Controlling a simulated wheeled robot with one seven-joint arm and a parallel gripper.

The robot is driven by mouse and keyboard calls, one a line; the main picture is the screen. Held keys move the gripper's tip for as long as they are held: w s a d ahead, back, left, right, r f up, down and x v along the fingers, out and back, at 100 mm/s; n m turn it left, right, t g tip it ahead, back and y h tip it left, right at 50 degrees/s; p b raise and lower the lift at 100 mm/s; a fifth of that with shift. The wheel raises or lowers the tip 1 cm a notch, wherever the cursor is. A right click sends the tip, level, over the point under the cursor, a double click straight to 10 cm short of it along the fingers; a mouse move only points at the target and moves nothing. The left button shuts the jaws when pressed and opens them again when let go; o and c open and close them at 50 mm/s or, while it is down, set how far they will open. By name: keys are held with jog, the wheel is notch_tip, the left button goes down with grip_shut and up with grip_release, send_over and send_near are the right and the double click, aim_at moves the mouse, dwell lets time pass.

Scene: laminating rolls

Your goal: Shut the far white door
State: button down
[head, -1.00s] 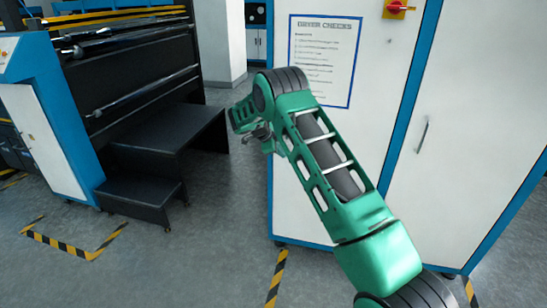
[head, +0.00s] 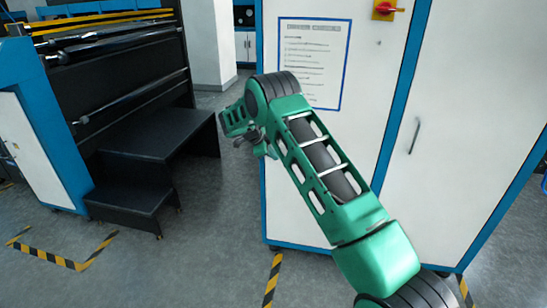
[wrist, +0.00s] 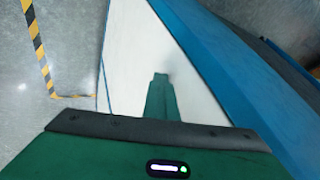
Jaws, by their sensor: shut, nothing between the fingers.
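My gripper (wrist: 160,76) shows in the wrist view as a narrow green tip, with its fingers together, over a white panel (wrist: 125,60) with a blue edge. I cannot tell whether the tip touches the panel. The cabinet has a white door (head: 460,130) with a grey handle (head: 414,136). Another white door (head: 35,150) is on the blue-framed machine at the left. Which one is the far door is not clear, and neither shows a clear gap.
Black steps (head: 160,145) stand beside the dark roller machine (head: 120,70) at the left. A blue-bordered check sheet (head: 312,62) and a red-yellow switch (head: 386,9) are on the cabinet. Grey floor with striped tape (head: 60,258) lies open between machine and cabinet.

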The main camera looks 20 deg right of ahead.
jog(key=s+a+r, duration=0.5)
jog(key=a+r, duration=0.3)
jog(key=s+d+r+n+g+y, duration=0.1)
jog(key=s+d+r+n, duration=0.1)
jog(key=s+d+r, duration=0.35)
jog(key=s+d+r+n, duration=0.2)
jog(key=s+r, duration=0.1)
jog(key=s, duration=0.5)
jog(key=s+d+r+n+g+y, duration=0.1)
jog(key=s+d+r+n, duration=0.25)
jog(key=s+r, duration=0.2)
jog(key=s+r+n+y, duration=0.1)
jog(key=s+n+y, duration=0.3)
jog(key=s, duration=1.9)
jog(key=s+a+f+n, duration=0.1)
jog(key=s+a+n, duration=0.1)
jog(key=s, duration=0.5)
jog(key=s+a+f+n+y, duration=0.1)
jog(key=s+a+f+n, duration=0.1)
jog(key=s, duration=0.5)
jog(key=shift+s+a+n, duration=0.35)
jog(key=shift+a+n, duration=0.05)
jog(key=shift+n, duration=0.25)
jog(key=shift+f, duration=0.1)
